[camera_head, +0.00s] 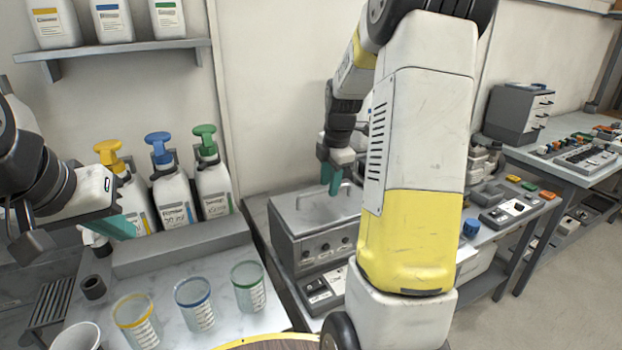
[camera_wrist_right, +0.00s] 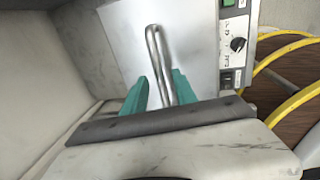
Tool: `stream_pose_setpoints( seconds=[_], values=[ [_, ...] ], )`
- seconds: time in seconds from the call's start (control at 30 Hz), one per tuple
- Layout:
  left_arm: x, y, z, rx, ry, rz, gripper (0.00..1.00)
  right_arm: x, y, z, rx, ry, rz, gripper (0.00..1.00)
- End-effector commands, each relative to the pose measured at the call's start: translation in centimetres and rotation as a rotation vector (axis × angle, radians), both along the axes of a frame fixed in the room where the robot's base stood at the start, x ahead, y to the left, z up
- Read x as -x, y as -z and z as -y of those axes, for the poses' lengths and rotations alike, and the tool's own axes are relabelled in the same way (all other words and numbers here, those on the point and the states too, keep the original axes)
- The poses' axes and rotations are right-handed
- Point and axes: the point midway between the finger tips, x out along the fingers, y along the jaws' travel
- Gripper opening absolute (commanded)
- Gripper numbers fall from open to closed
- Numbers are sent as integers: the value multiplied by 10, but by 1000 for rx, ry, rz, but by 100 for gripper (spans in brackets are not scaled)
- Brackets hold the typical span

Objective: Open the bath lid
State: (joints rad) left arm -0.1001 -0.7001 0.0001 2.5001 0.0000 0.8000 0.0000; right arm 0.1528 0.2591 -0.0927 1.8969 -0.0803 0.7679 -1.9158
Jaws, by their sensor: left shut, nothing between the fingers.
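The bath is a grey metal box with a control panel (camera_head: 325,250) on its front. Its flat metal lid (camera_head: 305,213) is closed and carries a bent metal bar handle (camera_head: 312,194). In the right wrist view the lid (camera_wrist_right: 195,45) fills the middle, with the handle (camera_wrist_right: 153,45) running towards me. My right gripper (camera_wrist_right: 160,88) is open, its teal fingers on either side of the handle's near end. In the head view my right gripper (camera_head: 331,178) is over the lid at the handle. My left gripper (camera_head: 118,228) is shut and empty, in front of the pump bottles.
Several pump bottles (camera_head: 172,190) stand behind graduated cups (camera_head: 195,305) on the left counter. My right arm hides part of the bath and bench. Small devices (camera_head: 508,210) lie on the bench to the right.

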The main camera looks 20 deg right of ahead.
Motion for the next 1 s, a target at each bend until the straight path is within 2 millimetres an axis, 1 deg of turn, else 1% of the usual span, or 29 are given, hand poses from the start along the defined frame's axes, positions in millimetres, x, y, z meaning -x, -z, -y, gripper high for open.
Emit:
stream_pose_setpoints(
  seconds=[0.27,0.3,0.43,1.0],
  values=[
    [0,0,0,0,0,0,0,0,2,0,0,0,1,34],
    [0,0,0,0,0,0,0,0,2,0,0,0,1,26],
    [0,0,0,0,0,0,0,0,2,0,0,0,1,1],
    [0,0,0,0,0,0,0,0,1,0,1,1,1,0]
  ],
)
